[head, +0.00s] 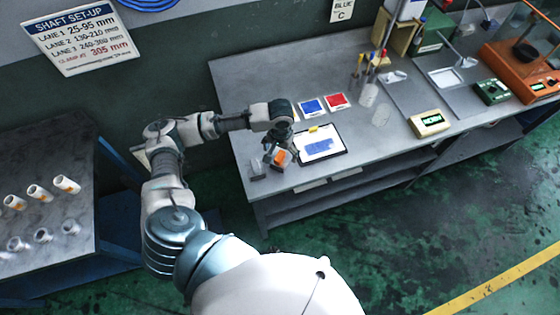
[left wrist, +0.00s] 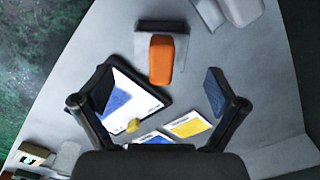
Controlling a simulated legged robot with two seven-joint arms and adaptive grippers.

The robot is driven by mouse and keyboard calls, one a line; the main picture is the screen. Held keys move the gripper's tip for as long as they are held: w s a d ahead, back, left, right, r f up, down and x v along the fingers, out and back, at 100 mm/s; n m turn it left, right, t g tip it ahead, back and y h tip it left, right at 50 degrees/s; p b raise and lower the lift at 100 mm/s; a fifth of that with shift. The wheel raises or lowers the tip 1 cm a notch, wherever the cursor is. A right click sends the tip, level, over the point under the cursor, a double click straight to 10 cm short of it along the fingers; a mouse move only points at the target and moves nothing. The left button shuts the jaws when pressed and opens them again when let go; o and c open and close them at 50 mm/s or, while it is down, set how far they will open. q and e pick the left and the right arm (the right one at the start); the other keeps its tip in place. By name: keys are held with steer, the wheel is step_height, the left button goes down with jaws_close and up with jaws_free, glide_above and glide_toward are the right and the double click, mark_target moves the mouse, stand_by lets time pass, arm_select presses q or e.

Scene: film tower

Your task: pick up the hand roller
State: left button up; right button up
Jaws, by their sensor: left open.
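The hand roller, with an orange handle (head: 281,157) and a dark bar at one end, lies on the grey bench near its left end. In the left wrist view the orange handle (left wrist: 161,60) points down between the fingers, with the dark bar beyond it. My left gripper (head: 279,145) is above the roller, open and empty. Its two fingers (left wrist: 160,90) stand apart on either side in the left wrist view, and the handle is ahead of them, apparently untouched. The gripper partly hides the roller in the head view. My right gripper is not in view.
Red (head: 336,100) and blue (head: 312,106) cards lie behind. A digital meter (head: 429,123) stands farther right. A side table (head: 75,143) with white rolls is at left.

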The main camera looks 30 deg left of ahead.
mark_target(280, 155)
arm_select(q)
step_height(280, 155, down, 6)
steer(key=shift+s+a+r, duration=0.1)
steer(key=shift+a+r, duration=0.05)
steer(key=shift+r, duration=0.05)
steer(key=c, duration=1.4)
steer(key=shift+r, duration=0.5)
steer(key=shift+c, duration=0.2)
steer(key=r, duration=0.1)
steer(key=s+r, duration=0.1)
steer(key=shift+d+r, duration=0.25)
steer(key=shift+r, duration=0.1)
steer(key=s+d, duration=0.3)
steer(key=s, duration=0.3)
steer(key=s+d+r, duration=0.1)
steer(key=s+d, duration=0.2)
steer(key=s, duration=0.4)
steer(key=shift+s+r, duration=0.25)
steer(key=shift+s, duration=0.05)
steer(key=o, duration=0.8)
steer(key=c, duration=0.5)
